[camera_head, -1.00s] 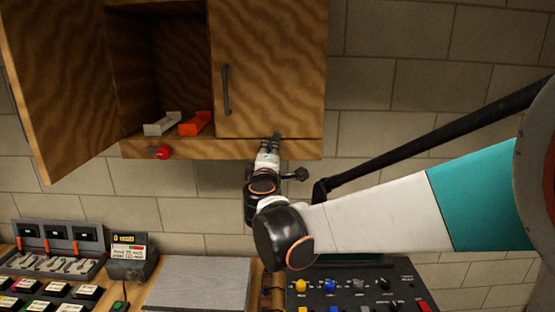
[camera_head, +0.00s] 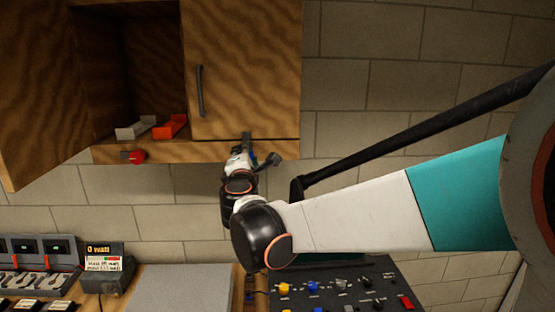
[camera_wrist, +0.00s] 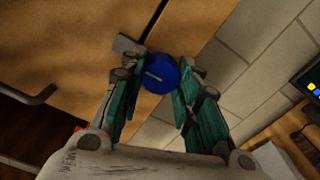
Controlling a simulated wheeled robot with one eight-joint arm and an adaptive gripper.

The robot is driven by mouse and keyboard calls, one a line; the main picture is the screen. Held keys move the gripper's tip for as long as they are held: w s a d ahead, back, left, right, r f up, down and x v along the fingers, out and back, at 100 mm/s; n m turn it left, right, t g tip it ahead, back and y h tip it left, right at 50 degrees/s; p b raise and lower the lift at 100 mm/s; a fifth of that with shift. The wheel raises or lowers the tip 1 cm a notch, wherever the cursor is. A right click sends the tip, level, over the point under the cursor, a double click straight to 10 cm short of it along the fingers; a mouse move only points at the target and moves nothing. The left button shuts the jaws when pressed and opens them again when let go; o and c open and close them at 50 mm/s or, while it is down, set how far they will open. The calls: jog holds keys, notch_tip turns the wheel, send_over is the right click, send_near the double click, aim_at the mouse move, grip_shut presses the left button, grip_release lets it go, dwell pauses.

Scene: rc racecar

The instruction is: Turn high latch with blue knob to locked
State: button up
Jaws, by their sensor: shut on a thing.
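The blue knob (camera_wrist: 158,76) is between the two fingers of my gripper (camera_wrist: 163,72) in the wrist view, and the gripper is shut on it. A grey latch plate (camera_wrist: 124,44) sticks out beside the knob, on the door side of the dark seam. In the head view my gripper (camera_head: 245,156) is at the cabinet's lower frame, under the closed right door (camera_head: 245,70). The dark latch bar (camera_head: 247,137) reaches up over that door's bottom edge. The knob is mostly hidden there by the fingers.
The left cabinet door (camera_head: 35,90) stands open. A grey piece (camera_head: 135,130) and an orange-red piece (camera_head: 171,126) lie on the cabinet floor above a red knob (camera_head: 137,157). A control panel (camera_head: 350,280) and grey box (camera_head: 180,288) are below.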

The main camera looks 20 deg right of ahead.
jog(key=shift+s, duration=0.1)
jog(key=o, duration=1.1)
jog(key=shift+c, duration=0.2)
jog(key=shift+s+a, duration=0.1)
jog(key=v, duration=1.1)
jog(key=shift+s, duration=0.3)
